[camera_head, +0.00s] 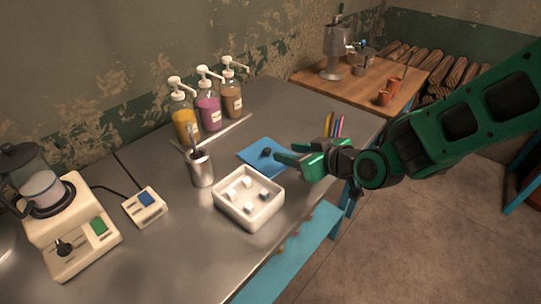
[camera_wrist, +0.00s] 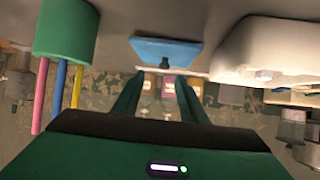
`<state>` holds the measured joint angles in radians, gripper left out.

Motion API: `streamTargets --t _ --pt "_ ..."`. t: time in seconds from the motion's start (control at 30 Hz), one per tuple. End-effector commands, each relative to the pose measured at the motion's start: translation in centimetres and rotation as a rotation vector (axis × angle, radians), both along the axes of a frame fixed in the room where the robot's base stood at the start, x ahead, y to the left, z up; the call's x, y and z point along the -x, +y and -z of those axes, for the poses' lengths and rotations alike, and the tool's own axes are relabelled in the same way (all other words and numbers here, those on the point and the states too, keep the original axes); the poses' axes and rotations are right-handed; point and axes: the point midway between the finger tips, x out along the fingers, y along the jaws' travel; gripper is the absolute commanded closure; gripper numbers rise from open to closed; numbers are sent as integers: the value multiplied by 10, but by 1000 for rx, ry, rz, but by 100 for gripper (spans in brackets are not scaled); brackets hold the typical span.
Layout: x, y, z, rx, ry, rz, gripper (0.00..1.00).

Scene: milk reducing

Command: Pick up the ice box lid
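The ice box lid (camera_head: 258,146) is a flat blue square with a small black knob (camera_head: 266,152) on top. It lies on the metal counter behind the white ice box (camera_head: 249,213), which stands uncovered with several ice cubes in it.
A green cup with coloured straws (camera_head: 333,127) stands close behind my gripper. A metal cup (camera_head: 201,168) stands left of the ice box. Several pump bottles (camera_head: 209,108) stand at the back.

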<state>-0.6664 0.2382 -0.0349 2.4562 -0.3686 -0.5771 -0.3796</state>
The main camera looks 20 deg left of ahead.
Motion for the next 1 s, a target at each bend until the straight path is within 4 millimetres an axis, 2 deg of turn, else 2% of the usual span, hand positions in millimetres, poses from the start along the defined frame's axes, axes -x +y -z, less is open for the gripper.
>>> streamTargets --t 0.13,0.37,0.7,1.0 --pt "-9 16 10 2 2 -3 61" --pt "-14 27 16 1 1 -2 61" --pt "-31 61 35 3 1 -2 61" --pt "-34 66 37 2 1 -1 61"
